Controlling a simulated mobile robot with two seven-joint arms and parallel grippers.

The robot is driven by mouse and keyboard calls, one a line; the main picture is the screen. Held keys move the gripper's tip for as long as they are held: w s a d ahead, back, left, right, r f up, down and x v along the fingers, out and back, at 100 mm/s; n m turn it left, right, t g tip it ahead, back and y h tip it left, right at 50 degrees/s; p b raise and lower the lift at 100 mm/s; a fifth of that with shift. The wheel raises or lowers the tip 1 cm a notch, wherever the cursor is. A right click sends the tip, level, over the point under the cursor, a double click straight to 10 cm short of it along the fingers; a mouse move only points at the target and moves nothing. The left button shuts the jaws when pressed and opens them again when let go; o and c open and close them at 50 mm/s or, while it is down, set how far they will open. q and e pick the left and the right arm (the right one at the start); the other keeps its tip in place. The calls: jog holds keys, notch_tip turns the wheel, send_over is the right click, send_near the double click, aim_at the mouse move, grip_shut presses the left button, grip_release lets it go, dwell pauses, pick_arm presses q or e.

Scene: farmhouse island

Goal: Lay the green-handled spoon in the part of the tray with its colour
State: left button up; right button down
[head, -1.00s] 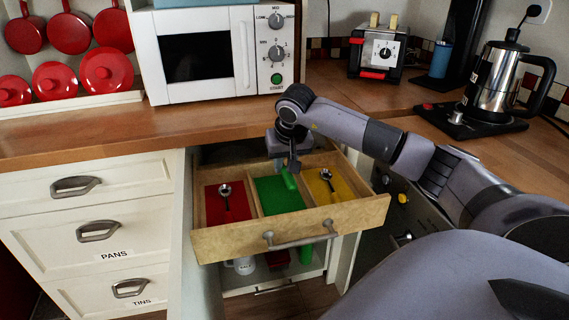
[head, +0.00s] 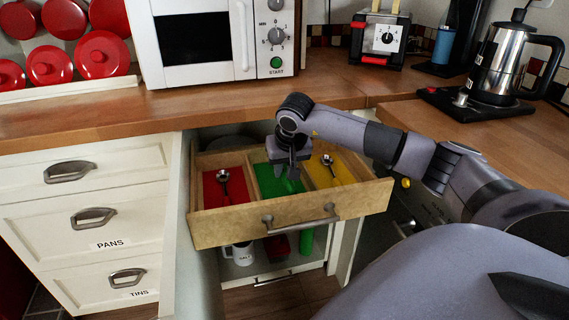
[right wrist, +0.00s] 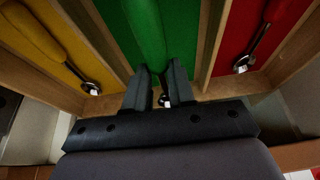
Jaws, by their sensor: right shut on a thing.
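The wooden tray (head: 254,191) in the open drawer has red, green (head: 268,182) and yellow parts. My right gripper (head: 291,173) is over the green middle part, pointing down, and shut on the green-handled spoon (head: 291,186). In the right wrist view the spoon's green handle (right wrist: 147,32) runs away from the fingers (right wrist: 160,98) along the green part, and a bit of its metal shows between them. The fingers hide much of the spoon. I cannot tell whether it touches the tray floor. My left gripper is not in view.
A spoon (head: 223,176) lies in the red part and another (head: 327,160) in the yellow part. Wooden dividers stand close on both sides of my right gripper. The drawer front (head: 235,232) and its handle are nearer me; the worktop (head: 100,122) is behind.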

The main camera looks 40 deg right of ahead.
aim_at(285, 194)
jog(key=shift+f+b, duration=1.15)
jog(key=shift+f, duration=1)
jog(key=shift+f, duration=0.25)
jog(key=shift+c, duration=1.6)
grip_release()
